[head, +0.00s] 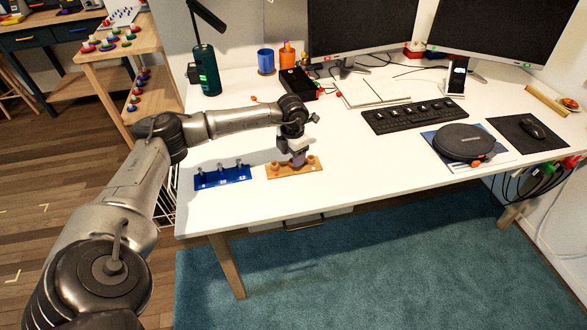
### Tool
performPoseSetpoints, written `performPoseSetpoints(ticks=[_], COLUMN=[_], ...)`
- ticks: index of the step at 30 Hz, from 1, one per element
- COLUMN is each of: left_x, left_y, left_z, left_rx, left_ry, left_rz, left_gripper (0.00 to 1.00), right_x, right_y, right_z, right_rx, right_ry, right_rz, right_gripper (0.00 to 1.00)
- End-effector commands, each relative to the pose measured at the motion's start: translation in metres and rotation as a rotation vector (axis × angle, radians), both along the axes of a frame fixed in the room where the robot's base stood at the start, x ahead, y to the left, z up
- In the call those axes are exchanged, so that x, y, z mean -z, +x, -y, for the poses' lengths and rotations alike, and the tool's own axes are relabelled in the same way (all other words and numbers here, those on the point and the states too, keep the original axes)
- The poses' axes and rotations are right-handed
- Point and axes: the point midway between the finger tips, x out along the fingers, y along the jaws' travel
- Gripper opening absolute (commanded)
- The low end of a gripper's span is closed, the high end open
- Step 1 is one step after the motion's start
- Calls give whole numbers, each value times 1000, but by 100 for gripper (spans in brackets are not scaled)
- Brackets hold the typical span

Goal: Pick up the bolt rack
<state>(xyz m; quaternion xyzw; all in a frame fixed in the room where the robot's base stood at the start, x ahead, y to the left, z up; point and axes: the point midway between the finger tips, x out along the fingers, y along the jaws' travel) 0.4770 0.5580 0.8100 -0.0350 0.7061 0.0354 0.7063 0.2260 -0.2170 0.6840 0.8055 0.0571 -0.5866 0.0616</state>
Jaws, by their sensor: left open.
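A blue rack (222,178) with several upright metal bolt-like pegs lies on the white desk near its front left edge. An orange-brown rack (295,170) with round knob-like pieces sits just to its right. Which of the two is the bolt rack is not marked. My left gripper (298,161) points down over the middle of the orange-brown rack, open, its fingertips close to a piece there. The fingers are small and partly merge with the rack, so I cannot tell whether they touch it. My right gripper is out of view.
The white desk (350,165) is clear to the right of the racks up to the keyboard (415,116). A dark green bottle (207,72), a black box (297,83) and an open notebook (372,92) stand behind. A round black case (464,143) lies at right.

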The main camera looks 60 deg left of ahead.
Motion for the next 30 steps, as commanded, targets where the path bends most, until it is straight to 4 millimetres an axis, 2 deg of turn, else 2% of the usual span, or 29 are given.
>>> performPoseSetpoints(ticks=[1, 4, 13, 27, 30], left_x=[12, 23, 26, 26, 26], left_y=[0, -1, 0, 0, 0], left_z=[0, 0, 0, 0, 0], left_rx=[0, 0, 0, 0, 0], left_ry=[0, 0, 0, 0, 0], left_rz=[-2, -3, 0, 0, 0], left_gripper=[58, 58, 57, 12, 5], right_x=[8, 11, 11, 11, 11], right_y=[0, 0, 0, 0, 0], right_z=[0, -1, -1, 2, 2], right_rx=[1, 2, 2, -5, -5], right_ry=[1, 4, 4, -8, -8], right_rz=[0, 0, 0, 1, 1], right_gripper=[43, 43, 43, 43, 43])
